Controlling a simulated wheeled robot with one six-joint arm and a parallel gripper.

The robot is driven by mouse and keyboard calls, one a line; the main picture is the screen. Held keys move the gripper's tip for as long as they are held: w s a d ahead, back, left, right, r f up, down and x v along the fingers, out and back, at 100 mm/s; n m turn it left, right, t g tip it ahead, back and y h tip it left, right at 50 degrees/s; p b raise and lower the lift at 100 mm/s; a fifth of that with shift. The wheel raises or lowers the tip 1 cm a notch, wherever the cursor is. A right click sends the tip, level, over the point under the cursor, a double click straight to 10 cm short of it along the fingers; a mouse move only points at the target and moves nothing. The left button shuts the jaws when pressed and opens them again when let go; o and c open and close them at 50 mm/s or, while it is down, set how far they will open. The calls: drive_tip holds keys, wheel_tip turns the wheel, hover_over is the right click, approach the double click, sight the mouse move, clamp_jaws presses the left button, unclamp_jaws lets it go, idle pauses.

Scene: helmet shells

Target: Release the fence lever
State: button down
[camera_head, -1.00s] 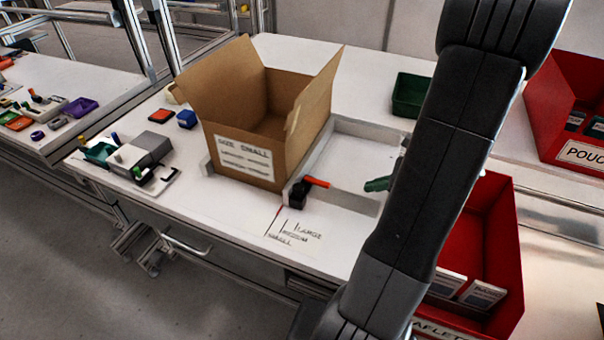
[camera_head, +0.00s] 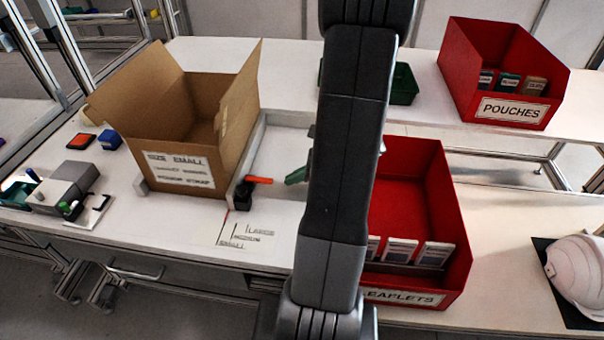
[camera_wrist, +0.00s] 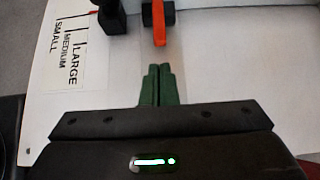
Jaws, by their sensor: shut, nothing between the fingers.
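The fence lever is an orange-red handle (camera_head: 258,180) on a black clamp block (camera_head: 243,196), beside the front right corner of the open cardboard box (camera_head: 180,172). The pale fence rail (camera_head: 253,143) runs along the box's right side. My gripper's green fingers (camera_head: 296,176) are just right of the lever's tip in the head view, partly hidden by my arm. In the wrist view the fingers (camera_wrist: 158,84) are shut and empty, and the orange lever (camera_wrist: 159,22) lies ahead of them with a visible gap. The black block (camera_wrist: 111,15) shows at upper left.
SMALL, MEDIUM and LARGE marks (camera_wrist: 68,50) are printed on the white table. A red leaflets bin (camera_head: 457,245) stands right of my arm, a red pouches bin (camera_head: 450,75) and a green bin (camera_head: 404,84) behind. A white helmet shell (camera_head: 577,272) lies at far right.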

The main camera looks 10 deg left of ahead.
sight(259, 180)
drive_tip(key=x, duration=0.5)
drive_tip(key=shift+r, duration=0.15)
